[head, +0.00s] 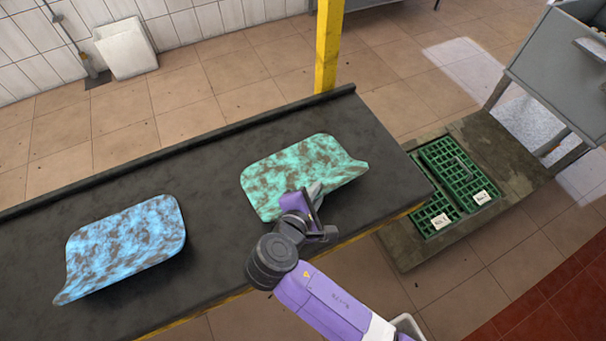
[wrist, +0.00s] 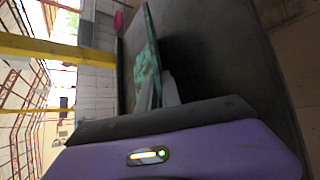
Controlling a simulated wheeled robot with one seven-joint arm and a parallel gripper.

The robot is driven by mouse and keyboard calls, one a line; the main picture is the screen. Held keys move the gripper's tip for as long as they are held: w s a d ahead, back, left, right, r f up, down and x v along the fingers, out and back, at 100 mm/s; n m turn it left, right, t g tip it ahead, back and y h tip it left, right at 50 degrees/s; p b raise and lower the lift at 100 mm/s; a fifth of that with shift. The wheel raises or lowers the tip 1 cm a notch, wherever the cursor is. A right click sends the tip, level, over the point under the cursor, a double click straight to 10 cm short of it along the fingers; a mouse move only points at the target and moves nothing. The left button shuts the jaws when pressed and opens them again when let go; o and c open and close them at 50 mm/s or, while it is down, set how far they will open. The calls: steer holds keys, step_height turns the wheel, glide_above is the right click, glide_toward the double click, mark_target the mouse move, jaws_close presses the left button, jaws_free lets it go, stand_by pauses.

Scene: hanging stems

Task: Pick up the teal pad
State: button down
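The teal pad (head: 290,170) is a thin, curved sheet mottled teal and brown, lying on the dark bench with its right end curling up. My gripper (head: 315,192) is at its front edge, right of its middle, with one finger showing over the upper face. In the wrist view the pad (wrist: 147,65) is seen nearly edge-on. My gripper's two grey fingers (wrist: 160,90) stand close together there, one on each side of the pad's edge, and look shut on it. The far finger is hidden by the pad in the head view.
A blue mottled pad (head: 125,245) lies on the dark bench (head: 210,185) to the left. A yellow post (head: 328,45) rises behind the bench. Green crates (head: 450,180) sit on a low platform at the right. Bare bench separates the two pads.

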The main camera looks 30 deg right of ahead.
stand_by(0.3)
step_height(320, 180, up, 20)
steer(key=p, duration=0.1)
steer(key=shift+p, duration=0.35)
stand_by(1.9)
